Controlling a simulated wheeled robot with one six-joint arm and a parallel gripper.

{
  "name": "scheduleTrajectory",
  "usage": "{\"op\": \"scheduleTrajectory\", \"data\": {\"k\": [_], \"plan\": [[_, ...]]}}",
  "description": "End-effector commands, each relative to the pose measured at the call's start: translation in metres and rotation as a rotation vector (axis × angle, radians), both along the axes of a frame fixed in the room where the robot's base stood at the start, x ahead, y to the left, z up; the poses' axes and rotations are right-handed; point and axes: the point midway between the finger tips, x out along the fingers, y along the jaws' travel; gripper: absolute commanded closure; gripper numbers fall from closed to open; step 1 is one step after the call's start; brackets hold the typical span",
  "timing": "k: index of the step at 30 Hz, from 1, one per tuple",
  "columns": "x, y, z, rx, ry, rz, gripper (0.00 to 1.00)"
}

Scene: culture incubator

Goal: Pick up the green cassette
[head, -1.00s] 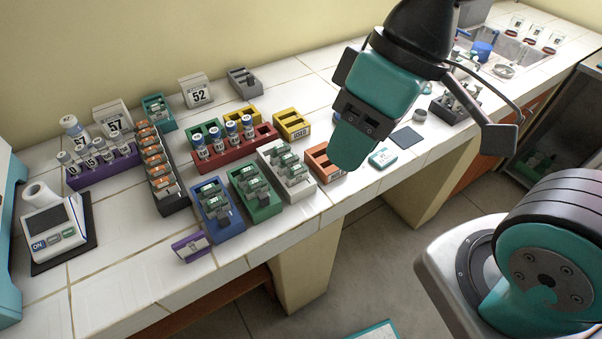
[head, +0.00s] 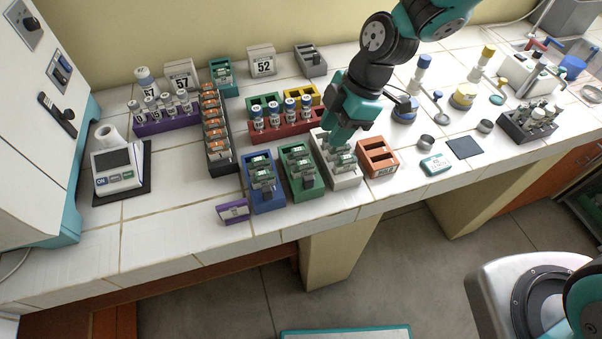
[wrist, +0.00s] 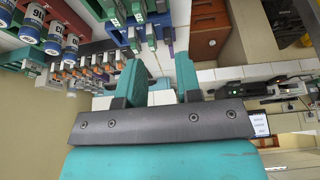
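Small cassettes with green-and-white tops stand in the blue rack (head: 267,203), the green rack (head: 307,191) and the white rack (head: 347,180) in the head view. A flat teal-green labelled case (head: 435,165) lies on the bench to their right. I cannot tell which of these is the green cassette. My gripper (head: 338,143) is over the white rack, pointing down, and hides part of it. In the wrist view my gripper's two teal fingers (wrist: 161,82) are apart with nothing between them.
An orange rack (head: 378,158) stands right of the white rack. A red rack (head: 285,127) with capped vials is behind, and a dark rack of orange cassettes (head: 218,140) is to the left. A purple piece (head: 233,211) lies near the front edge. The front-left tiles are clear.

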Motion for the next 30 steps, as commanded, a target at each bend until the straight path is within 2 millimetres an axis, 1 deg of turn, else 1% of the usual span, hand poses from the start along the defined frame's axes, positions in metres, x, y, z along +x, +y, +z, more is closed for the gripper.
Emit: {"op": "scheduleTrajectory", "data": {"k": [1, 6, 9, 12, 20, 26, 27, 30], "plan": [[-0.002, 0.005, -0.021, -0.001, 0.004, 0.003, 0.68], [-0.007, 0.019, -0.058, -0.001, 0.004, 0.002, 0.68], [-0.009, 0.027, -0.075, -0.001, 0.003, 0.000, 0.68], [-0.010, 0.032, -0.086, -0.001, 0.003, -0.001, 0.68], [-0.012, 0.036, -0.098, -0.001, 0.003, -0.002, 0.68], [-0.016, 0.040, -0.130, -0.001, 0.005, -0.001, 0.68], [-0.016, 0.043, -0.135, -0.001, 0.004, -0.002, 0.68], [-0.017, 0.047, -0.142, -0.001, 0.003, -0.002, 0.68]]}}
